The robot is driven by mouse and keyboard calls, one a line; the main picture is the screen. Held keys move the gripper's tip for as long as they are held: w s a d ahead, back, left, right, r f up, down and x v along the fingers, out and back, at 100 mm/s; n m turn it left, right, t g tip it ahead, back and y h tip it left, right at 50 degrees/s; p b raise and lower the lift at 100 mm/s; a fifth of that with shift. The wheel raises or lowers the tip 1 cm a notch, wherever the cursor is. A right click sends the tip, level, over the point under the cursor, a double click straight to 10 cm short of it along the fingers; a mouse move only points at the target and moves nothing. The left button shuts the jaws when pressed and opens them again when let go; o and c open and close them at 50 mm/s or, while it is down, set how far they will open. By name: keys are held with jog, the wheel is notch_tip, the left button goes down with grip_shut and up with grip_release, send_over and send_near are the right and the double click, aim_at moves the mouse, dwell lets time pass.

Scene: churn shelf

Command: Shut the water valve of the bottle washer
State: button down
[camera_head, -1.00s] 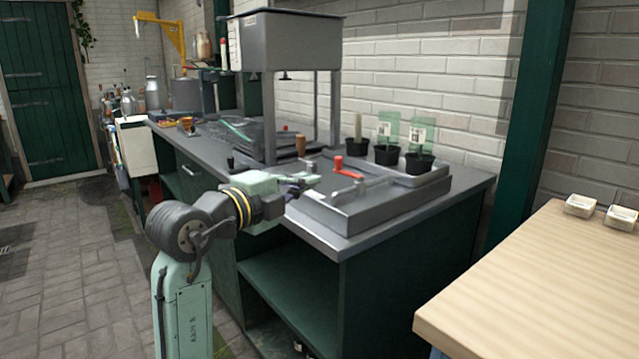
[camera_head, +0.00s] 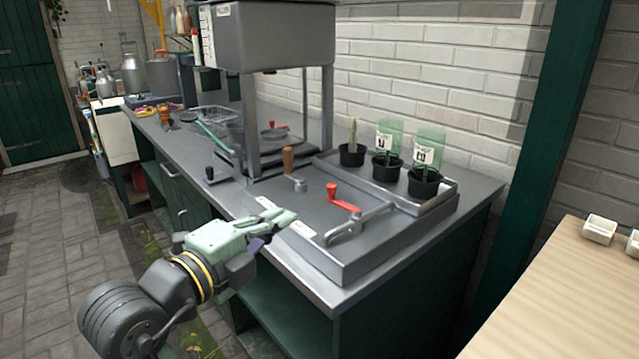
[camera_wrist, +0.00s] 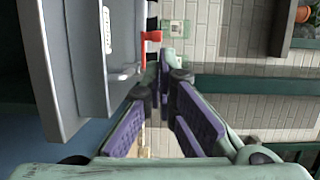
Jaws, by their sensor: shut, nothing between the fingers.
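The bottle washer is a low grey metal unit (camera_head: 340,262) on the near end of the bench, with green bottles (camera_head: 428,150) standing upside down in black cups at its back. A red-handled valve lever (camera_head: 342,197) sits on its top; a red handle also shows in the wrist view (camera_wrist: 151,36), beyond the fingertips. A grey bar-like lever (camera_head: 358,222) lies just in front of the red one. My gripper (camera_head: 287,219) is shut and empty, at the washer's front left edge, apart from the red lever. Its fingers meet in the wrist view (camera_wrist: 164,73).
A wooden-handled lever (camera_head: 288,160) stands left of the red one. A grey tank (camera_head: 272,38) on legs rises behind it, with another red handle (camera_head: 274,130) beneath. A wooden table (camera_head: 560,290) stands at right. The floor (camera_head: 50,260) at left is open.

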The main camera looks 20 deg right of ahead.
aim_at(328, 187)
jog(key=p+x, duration=0.4)
jog(key=x, duration=0.8)
jog(key=w+d+m+g+h+b, duration=0.1)
jog(key=b, duration=0.2)
jog(key=shift+f, duration=0.3)
jog(key=shift+b, duration=0.45)
jog(key=shift+w+r, duration=0.15)
jog(key=shift+r, duration=0.25)
jog(key=shift+d, duration=0.1)
